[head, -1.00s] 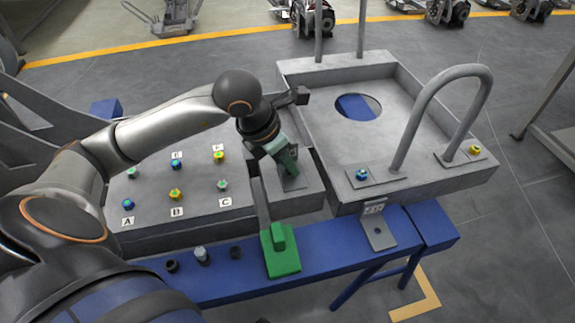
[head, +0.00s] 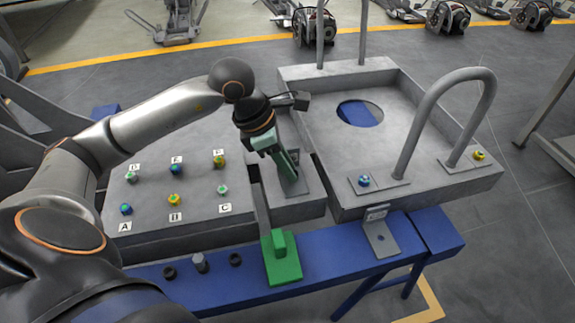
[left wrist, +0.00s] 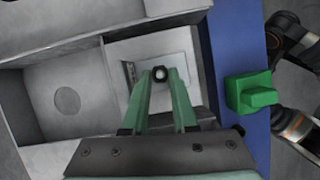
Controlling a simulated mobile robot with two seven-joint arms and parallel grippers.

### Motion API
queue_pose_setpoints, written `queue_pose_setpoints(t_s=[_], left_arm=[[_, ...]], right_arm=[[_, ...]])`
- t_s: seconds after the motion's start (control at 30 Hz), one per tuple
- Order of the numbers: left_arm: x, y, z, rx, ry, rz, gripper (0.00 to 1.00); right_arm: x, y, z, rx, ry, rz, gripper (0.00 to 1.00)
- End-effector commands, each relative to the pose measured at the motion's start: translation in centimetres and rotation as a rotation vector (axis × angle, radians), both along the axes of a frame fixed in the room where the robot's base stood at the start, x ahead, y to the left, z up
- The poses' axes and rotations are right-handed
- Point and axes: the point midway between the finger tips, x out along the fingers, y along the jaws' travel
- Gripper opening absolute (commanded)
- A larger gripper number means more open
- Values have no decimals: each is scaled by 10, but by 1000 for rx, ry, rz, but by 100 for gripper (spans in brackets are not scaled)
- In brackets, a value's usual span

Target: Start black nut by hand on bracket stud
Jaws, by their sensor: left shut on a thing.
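My left gripper (head: 289,177) is over the grey bracket plate (head: 300,189) in the right part of the left chassis tray. In the left wrist view its green fingers (left wrist: 160,74) are shut on a small black nut (left wrist: 160,73). A pale round spot shows in the middle of the nut; I cannot tell if it is the stud's end or the plate behind. The bracket plate (left wrist: 178,63) lies beneath the fingertips. The stud cannot be made out in the head view, and whether the nut touches it is unclear. My right gripper is not in view.
A blue bench (head: 335,260) along the front holds a green block (head: 283,262), a metal bracket (head: 380,236) and dark caps (head: 235,259). Lettered coloured studs (head: 174,200) stand on the left. A tall looped handle (head: 428,105) rises on the right tray (head: 320,95).

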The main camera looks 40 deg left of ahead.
Motion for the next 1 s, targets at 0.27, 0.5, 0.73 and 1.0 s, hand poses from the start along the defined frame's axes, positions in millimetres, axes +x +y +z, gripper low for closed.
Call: queue_pose_setpoints(t_s=[0.27,0.5,0.73,1.0], left_arm=[[-1,1,-5,2,15,-109,0],[1,2,-4,1,14,-370,0],[1,2,-5,2,15,-454,0],[1,2,-4,3,14,-451,31]], right_arm=[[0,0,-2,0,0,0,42],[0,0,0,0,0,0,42],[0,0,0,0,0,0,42],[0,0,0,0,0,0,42]])
